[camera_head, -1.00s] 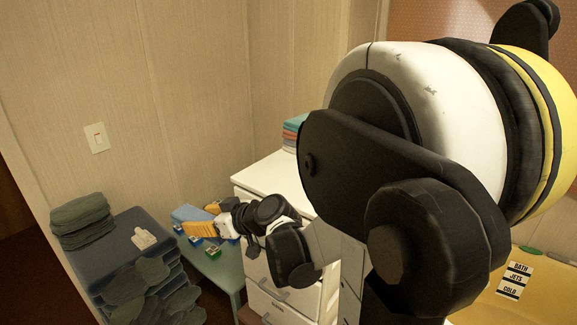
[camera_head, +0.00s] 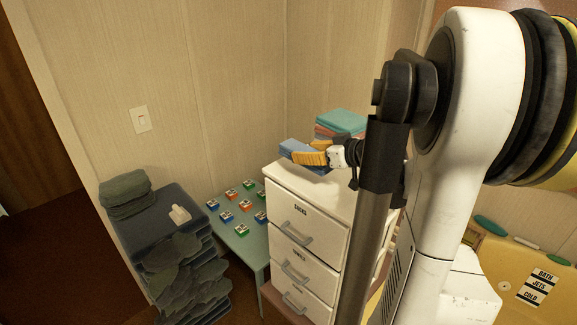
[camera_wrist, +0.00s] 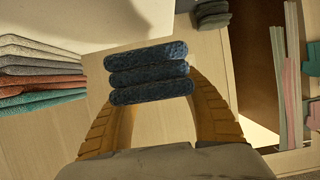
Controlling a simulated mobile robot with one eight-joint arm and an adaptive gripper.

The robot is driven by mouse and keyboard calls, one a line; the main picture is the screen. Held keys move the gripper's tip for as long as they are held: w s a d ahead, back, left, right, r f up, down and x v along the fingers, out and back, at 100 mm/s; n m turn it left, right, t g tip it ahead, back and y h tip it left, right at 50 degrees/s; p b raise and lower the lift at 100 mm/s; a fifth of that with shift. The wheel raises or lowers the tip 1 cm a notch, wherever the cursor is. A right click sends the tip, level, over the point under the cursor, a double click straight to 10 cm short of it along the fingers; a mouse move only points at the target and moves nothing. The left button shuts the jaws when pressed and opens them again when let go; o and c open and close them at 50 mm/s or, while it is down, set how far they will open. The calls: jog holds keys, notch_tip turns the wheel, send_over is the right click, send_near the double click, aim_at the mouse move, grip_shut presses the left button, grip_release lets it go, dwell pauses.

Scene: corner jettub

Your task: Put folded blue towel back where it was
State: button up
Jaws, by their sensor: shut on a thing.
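The folded blue towel (camera_head: 298,150) is held between the yellow fingers of my gripper (camera_head: 308,157), above the near left part of a white drawer cabinet's top (camera_head: 290,179). In the wrist view the towel (camera_wrist: 148,74) shows as several dark blue folded layers between the two fingers (camera_wrist: 150,110). A stack of folded towels (camera_head: 340,121), teal on top with reddish ones below, stands at the back of the cabinet, just behind and right of my gripper. The stack also shows at the left of the wrist view (camera_wrist: 38,75). My arm hides the cabinet's right part.
A low green table (camera_head: 243,243) with several small coloured boxes stands left of the cabinet. Further left, a dark rack (camera_head: 160,215) bears grey-green towels (camera_head: 126,192) and a small pale item (camera_head: 180,214). The yellow tub (camera_head: 500,265) is at right. The wall is close behind.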

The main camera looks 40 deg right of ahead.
jog(key=b, duration=0.1)
send_over(296, 173)
notch_tip(296, 173, down, 4)
jog(key=shift+d+r, duration=0.1)
jog(key=shift+r, duration=0.15)
jog(key=shift+f+b, duration=0.75)
jog(key=shift+f, duration=1.35)
jog(key=o, duration=1.2)
